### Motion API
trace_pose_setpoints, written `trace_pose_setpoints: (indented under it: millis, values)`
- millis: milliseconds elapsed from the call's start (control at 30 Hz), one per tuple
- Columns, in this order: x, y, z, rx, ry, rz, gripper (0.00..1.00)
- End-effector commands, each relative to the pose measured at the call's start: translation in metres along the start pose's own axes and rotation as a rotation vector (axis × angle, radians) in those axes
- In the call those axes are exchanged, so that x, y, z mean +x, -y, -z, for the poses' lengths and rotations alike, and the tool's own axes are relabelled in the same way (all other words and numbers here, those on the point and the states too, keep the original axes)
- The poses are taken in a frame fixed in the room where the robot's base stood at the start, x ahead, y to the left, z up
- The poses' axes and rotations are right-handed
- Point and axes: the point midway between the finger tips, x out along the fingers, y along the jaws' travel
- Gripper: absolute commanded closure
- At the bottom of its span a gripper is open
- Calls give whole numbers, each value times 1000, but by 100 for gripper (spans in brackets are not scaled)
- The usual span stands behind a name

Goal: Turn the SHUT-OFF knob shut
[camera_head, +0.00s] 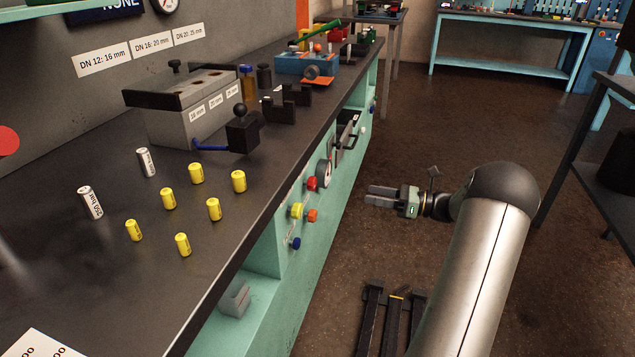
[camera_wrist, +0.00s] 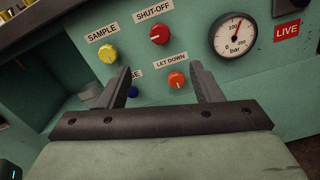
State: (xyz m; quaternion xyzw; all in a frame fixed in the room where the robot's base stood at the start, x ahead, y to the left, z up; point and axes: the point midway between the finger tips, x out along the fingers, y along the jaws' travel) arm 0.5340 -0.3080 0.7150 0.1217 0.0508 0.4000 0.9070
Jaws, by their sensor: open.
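The red SHUT-OFF knob (camera_wrist: 159,34) sits on the green front panel under its SHUT-OFF label (camera_wrist: 153,11) in the wrist view. In the head view the same red knob (camera_head: 312,183) shows on the bench's front face. My gripper (camera_head: 369,196) is open and empty, pointing at the panel, with a gap of floor between it and the panel in the head view. In the wrist view my two fingers (camera_wrist: 162,88) stand apart, below the red knob, either side of the orange LET DOWN knob (camera_wrist: 176,80). The way the red knob is turned is too small to tell.
A yellow SAMPLE knob (camera_wrist: 108,53) is left of the red one, and a blue knob (camera_wrist: 132,92) is below, partly beside my left finger. A pressure gauge (camera_wrist: 235,36) is to the right, by a red LIVE sign (camera_wrist: 287,31). Yellow cylinders (camera_head: 196,173) stand on the bench top.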

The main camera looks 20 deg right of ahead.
Motion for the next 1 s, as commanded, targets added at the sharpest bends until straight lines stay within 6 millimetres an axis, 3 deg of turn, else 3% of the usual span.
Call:
trace_pose_setpoints:
  millis: [600, 800, 1000]
  values:
    - [130, -2, 4, -3, -5, -5, 41]
    - [156, -2, 2, -4, -5, -3, 41]
    - [163, -2, 1, -4, -5, -2, 41]
